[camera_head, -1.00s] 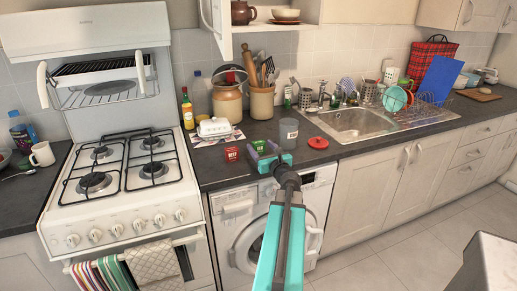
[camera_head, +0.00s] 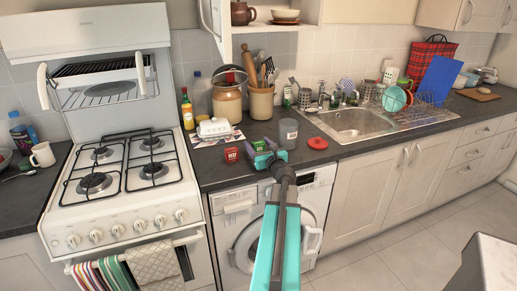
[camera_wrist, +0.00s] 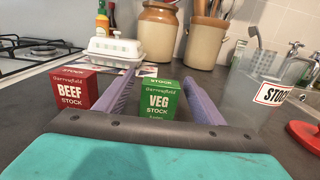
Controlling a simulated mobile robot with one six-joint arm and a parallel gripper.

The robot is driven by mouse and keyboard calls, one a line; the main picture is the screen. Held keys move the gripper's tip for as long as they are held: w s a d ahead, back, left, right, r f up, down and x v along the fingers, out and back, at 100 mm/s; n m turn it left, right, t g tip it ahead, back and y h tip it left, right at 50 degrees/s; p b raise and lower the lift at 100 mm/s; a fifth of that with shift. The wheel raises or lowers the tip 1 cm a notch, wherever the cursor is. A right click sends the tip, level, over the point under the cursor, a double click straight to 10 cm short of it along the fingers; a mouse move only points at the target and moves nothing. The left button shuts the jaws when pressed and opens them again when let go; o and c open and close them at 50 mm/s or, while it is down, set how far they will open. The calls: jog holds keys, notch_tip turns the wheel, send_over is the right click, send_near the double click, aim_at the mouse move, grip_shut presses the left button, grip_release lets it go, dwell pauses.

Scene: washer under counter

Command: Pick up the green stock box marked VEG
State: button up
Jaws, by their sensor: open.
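The green stock box marked VEG (camera_wrist: 160,101) stands upright on the dark counter in the wrist view. The red stock box marked BEEF (camera_wrist: 78,89) stands just outside the left finger. It also shows in the head view (camera_head: 232,154).
A clear container with a STOCK label (camera_wrist: 250,92) stands close to the right finger. A red lid (camera_head: 317,143) lies to its right. The stove (camera_head: 122,180) is to the left, the sink (camera_head: 355,123) to the right.

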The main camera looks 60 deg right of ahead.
aim_at(257, 142)
jog(key=shift+p+x, duration=0.3)
jog(key=shift+x, duration=1.25)
jog(key=c, duration=1.1)
jog(key=shift+r, duration=0.15)
jog(key=shift+c, duration=0.2)
jog(key=shift+r, duration=1.8)
jog(key=v, duration=0.3)
jog(key=b+v, duration=0.1)
jog(key=v, duration=0.6)
jog(key=shift+a+r+b, duration=0.3)
jog(key=shift+a+b, duration=0.05)
jog(key=shift+a, duration=0.1)
jog(key=shift+s+r+p, duration=0.2)
jog(key=shift+p, duration=0.15)
jog(key=shift+a+p, duration=0.1)
jog(key=shift+p, duration=0.55)
